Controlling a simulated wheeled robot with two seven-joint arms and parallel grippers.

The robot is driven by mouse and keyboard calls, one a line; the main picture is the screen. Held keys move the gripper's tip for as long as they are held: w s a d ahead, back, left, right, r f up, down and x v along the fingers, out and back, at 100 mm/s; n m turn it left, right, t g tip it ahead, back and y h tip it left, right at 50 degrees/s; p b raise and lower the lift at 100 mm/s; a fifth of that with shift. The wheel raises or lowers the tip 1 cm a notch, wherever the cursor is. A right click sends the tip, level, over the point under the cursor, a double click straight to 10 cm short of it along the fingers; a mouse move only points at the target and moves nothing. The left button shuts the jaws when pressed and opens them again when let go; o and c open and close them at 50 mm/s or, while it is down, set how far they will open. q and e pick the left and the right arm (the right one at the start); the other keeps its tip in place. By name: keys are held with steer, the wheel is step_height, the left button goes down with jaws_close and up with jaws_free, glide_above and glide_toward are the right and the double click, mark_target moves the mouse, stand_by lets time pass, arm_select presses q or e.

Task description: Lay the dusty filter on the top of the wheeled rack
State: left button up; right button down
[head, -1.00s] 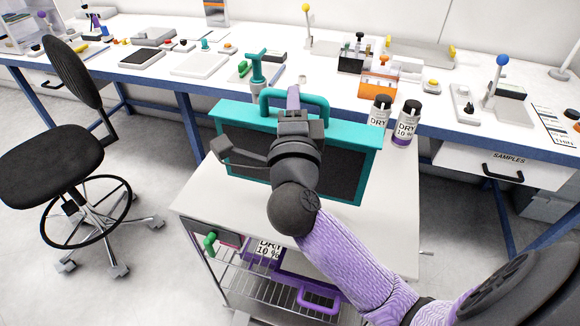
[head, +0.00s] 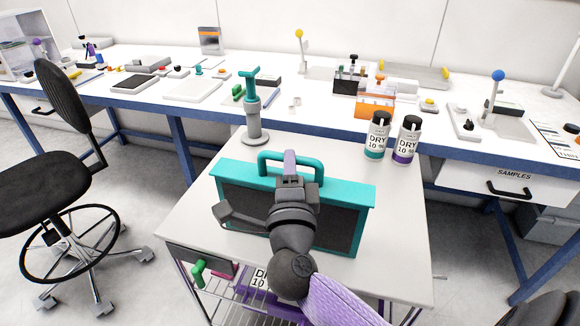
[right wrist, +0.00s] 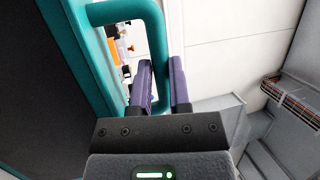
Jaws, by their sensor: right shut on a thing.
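The filter (head: 345,193) has a teal frame, a dark grey panel and a teal loop handle. It stands roughly upright over the white top of the wheeled rack (head: 400,225). I cannot tell whether its lower edge touches that top. My right gripper (head: 290,163) is shut on the handle and hides the middle of the panel. In the right wrist view, the purple fingers (right wrist: 163,80) close around one bar of the handle, and the filter's frame (right wrist: 88,75) and panel lie to the left. My left gripper is not in view.
A grey and teal stand (head: 252,115) is at the rack top's back left. Two bottles, one teal-based (head: 377,138) and one purple-based (head: 406,142), stand at its back right. The long workbench (head: 215,105) is behind, a black chair (head: 45,180) left. The rack top's right part is clear.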

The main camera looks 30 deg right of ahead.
steer(key=c, duration=0.6)
jaws_free()
steer(key=shift+r, duration=0.15)
steer(key=v, duration=1.2)
